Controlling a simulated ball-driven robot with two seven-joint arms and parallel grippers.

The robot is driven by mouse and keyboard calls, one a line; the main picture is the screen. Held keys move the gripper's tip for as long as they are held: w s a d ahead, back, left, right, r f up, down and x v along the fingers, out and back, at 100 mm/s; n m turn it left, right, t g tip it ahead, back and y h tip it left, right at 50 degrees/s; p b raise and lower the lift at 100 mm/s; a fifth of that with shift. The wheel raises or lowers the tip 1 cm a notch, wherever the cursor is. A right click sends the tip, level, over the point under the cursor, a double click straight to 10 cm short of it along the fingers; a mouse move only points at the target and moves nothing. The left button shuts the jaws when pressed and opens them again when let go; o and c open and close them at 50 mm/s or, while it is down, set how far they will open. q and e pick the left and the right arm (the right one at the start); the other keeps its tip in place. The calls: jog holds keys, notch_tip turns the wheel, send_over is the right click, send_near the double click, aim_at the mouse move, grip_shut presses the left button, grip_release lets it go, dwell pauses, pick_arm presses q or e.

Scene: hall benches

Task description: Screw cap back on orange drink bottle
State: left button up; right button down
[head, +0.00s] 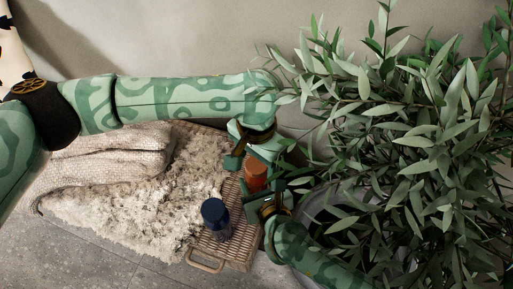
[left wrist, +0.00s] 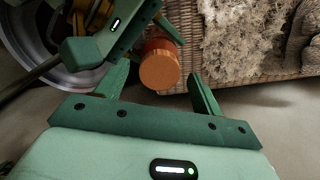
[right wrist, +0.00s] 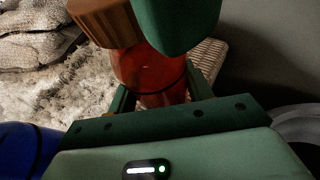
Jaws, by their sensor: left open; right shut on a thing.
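The orange drink bottle (head: 257,173) stands at the right end of a wicker surface in the head view. My right gripper (right wrist: 152,95) is shut on its translucent orange body (right wrist: 150,74). The orange-brown cap (right wrist: 105,22) sits at the bottle's top, and its round top faces the camera in the left wrist view (left wrist: 160,70). Whether it is fully threaded cannot be told. My left gripper (left wrist: 160,77) is open, with its fingers on either side of the cap and no clear contact. In the head view my left gripper (head: 243,162) partly hides the bottle's surroundings.
A dark blue bottle (head: 215,219) stands on the wicker top (head: 236,245), left of my right gripper. A shaggy fleece (head: 150,205) and a woven blanket (head: 115,150) cover the left side. A leafy plant (head: 420,130) in a grey pot crowds the right. A wall lies behind.

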pick_arm(q)
jog(key=shift+f, duration=0.3)
jog(key=c, duration=1)
jog(key=m, duration=0.5)
jog(key=shift+c, duration=0.2)
jog(key=m, duration=1)
jog(key=o, duration=1.2)
jog(key=shift+c, duration=0.2)
notch_tip(320, 180, up, 12)
